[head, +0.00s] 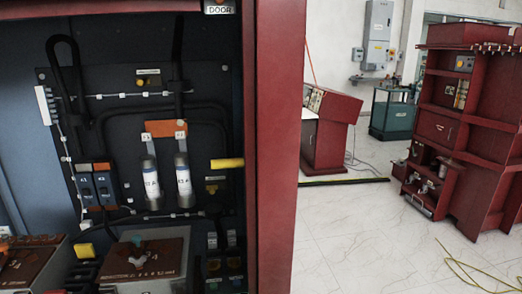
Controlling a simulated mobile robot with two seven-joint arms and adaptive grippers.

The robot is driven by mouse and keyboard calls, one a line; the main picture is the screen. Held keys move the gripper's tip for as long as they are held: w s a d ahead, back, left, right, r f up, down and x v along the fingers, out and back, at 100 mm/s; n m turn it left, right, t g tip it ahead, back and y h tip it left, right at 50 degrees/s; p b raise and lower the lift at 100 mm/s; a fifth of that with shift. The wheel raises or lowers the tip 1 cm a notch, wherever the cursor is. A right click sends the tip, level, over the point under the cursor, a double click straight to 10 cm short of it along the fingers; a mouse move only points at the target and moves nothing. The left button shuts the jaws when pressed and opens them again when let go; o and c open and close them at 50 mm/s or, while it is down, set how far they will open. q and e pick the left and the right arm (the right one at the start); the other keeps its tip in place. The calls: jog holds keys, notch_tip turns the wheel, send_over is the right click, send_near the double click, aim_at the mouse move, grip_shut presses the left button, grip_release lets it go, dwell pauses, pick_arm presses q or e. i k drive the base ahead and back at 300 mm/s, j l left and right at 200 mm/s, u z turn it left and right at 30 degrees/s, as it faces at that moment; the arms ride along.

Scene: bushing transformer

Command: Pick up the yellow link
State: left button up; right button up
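A short yellow bar (227,163), which looks like the yellow link, sits level inside the open red cabinet. It is at the right side of the dark back panel, close to the red door post. A smaller yellow block (84,250) shows low at the left, beside a metal box. I cannot tell for certain which of the two is the link. Neither of my grippers shows in the head view.
The red door post (276,150) borders the cabinet opening on the right. Two white cylindrical fuses (183,182) stand left of the bar. Metal boxes (148,258) fill the cabinet's lower front. Outside, the pale floor (345,225) is mostly clear, with a yellow cable (462,268) lying on it.

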aim_at(85, 252)
jog(key=u, duration=1.3)
jog(key=i+j, duration=0.1)
jog(key=j, duration=0.15)
jog(key=i+j, duration=0.1)
jog(key=j, duration=0.2)
jog(key=i+j+z, duration=0.25)
jog(key=j, duration=0.2)
jog(key=j+z, duration=0.25)
jog(key=j, duration=0.15)
jog(key=i+j+z, duration=0.1)
jog(key=j+z, duration=0.15)
jog(key=j, duration=0.25)
